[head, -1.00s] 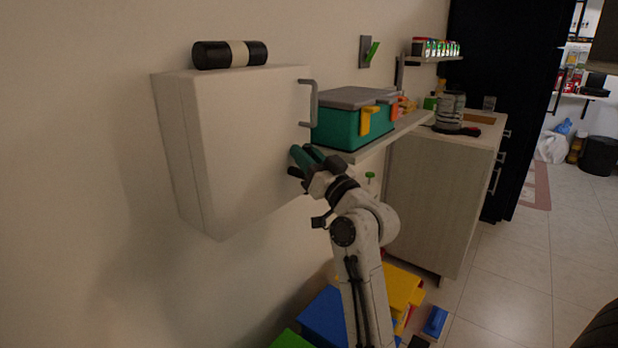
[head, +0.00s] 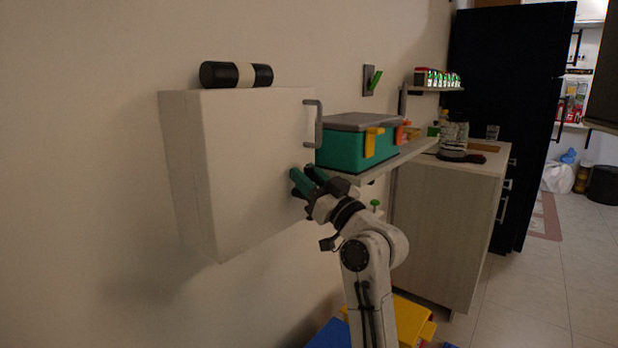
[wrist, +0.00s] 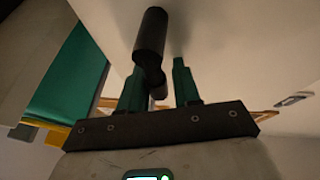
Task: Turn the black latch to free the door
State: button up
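The black latch (wrist: 150,38) shows in the wrist view as a dark rounded bar on the pale door surface, with a narrower dark part at its lower end. My gripper (wrist: 158,66) has its two green fingers apart, one on each side of the latch's lower end; I cannot tell whether they touch it. In the head view my gripper (head: 306,173) is at the lower right of the white cabinet (head: 255,165), close to its door. The latch is not clearly seen there, being mostly behind the gripper. The door's grey handle (head: 319,124) is above the gripper.
A black and white cylinder (head: 236,75) lies on the cabinet. A teal box (head: 343,151) with a grey lid and yellow clasp sits on a shelf (head: 392,162) right of the door. A counter (head: 448,225) stands further right. A yellow object (head: 414,318) is low by my arm.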

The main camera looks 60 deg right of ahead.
jog(key=shift+o, duration=1.1)
jog(key=shift+s, duration=0.1)
jog(key=b+v, duration=0.1)
jog(key=v, duration=0.9)
jog(key=shift+s+a+f, duration=0.15)
jog(key=shift+s+a, duration=0.05)
